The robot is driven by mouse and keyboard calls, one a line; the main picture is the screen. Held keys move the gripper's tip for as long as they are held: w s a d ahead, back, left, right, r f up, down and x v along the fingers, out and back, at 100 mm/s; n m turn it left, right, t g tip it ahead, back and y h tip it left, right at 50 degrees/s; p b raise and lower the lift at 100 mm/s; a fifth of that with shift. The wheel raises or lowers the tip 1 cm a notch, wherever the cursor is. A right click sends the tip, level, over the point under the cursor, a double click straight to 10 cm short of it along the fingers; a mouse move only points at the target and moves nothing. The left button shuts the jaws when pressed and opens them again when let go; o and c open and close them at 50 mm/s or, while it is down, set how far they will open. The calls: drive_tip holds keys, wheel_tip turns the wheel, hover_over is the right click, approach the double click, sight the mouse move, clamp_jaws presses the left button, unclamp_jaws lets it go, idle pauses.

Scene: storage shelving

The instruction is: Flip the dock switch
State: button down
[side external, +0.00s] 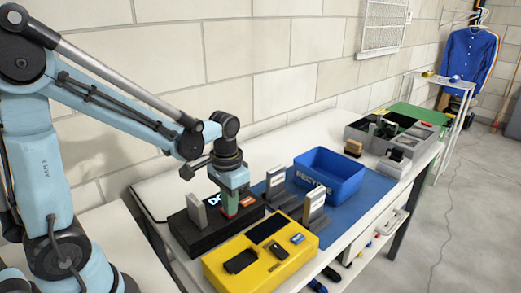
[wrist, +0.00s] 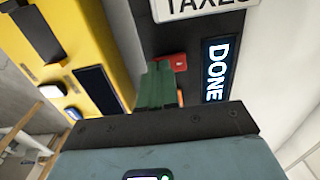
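The dock is a black box (side external: 190,236) on the table, and it also shows in the wrist view (wrist: 160,38). Its lit display (wrist: 216,70) reads "DONE". A grey cartridge (side external: 197,212) stands upright in the dock; its label (wrist: 200,8) reads "TAXES" in the wrist view. My gripper (side external: 230,208) points down over the dock, between the cartridge and the dock's right end. Its green fingers (wrist: 157,88) look shut together, with nothing visible between them. A red part (wrist: 180,63) with a small light mark sits right beside the fingertips. Whether they touch it is unclear.
A yellow box (side external: 228,273) with dark panels stands in front of the dock. Grey cartridges (side external: 313,212) stand in holders to the right, near a blue bin (side external: 330,178). A grey tray of parts (side external: 365,133) is farther back. Bare blue mat (side external: 366,197) lies right of the bin.

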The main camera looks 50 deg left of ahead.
drive_tip(key=shift+r, duration=3.45)
drive_tip(key=shift+s+d+r+t, duration=0.2)
drive_tip(key=shift+s+d+t, duration=0.35)
drive_tip(key=shift+t, duration=0.65)
drive_tip(key=shift+s+d+r+t, duration=0.15)
drive_tip(key=shift+s+d+t, duration=0.4)
drive_tip(key=shift+t, duration=0.65)
drive_tip(key=shift+s+d+r+t, duration=0.2)
drive_tip(key=shift+s+d+t, duration=0.35)
drive_tip(key=shift+t, duration=0.65)
